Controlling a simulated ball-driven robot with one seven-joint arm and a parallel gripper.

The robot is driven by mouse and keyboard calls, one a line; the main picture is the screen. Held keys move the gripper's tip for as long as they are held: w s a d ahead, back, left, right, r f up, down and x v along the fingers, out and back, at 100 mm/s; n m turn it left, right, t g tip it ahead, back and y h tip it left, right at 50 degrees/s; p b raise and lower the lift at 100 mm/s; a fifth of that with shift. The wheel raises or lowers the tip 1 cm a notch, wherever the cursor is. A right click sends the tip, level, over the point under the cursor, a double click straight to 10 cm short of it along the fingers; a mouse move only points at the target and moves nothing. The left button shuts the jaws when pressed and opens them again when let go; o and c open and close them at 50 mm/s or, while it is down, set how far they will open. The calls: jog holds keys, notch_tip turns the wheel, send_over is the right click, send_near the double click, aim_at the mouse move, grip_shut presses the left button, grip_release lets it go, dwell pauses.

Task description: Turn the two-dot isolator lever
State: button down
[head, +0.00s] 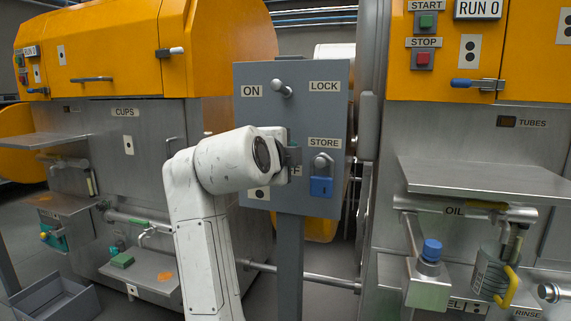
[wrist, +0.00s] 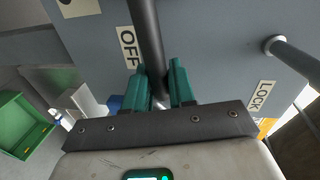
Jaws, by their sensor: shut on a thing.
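The isolator panel (head: 318,75) is a grey upright board on a post, labelled ON, LOCK, STORE and OFF. A white label (head: 258,193) with dark dots sits low on its left side. My gripper (head: 291,157) is at the panel's middle, partly covering the OFF label; the lever is hidden behind it there. In the wrist view, my gripper's green fingers (wrist: 162,88) are shut on the dark round lever bar (wrist: 146,35). The bar passes beside the OFF label (wrist: 130,48). Its far end is out of view.
A blue padlock (head: 321,187) hangs below STORE. Orange-topped machines stand on both sides, with a steel shelf (head: 480,176) at right.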

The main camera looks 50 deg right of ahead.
jog(key=shift+f+m+b, duration=0.4)
jog(key=shift+f+b, duration=0.05)
dwell(0.3)
jog(key=c, duration=1.1)
grip_release()
jog(key=p+v, duration=0.1)
jog(key=v, duration=0.9)
jog(key=shift+s+a, duration=0.25)
jog(key=shift+a, duration=0.05)
jog(key=shift+r, duration=0.1)
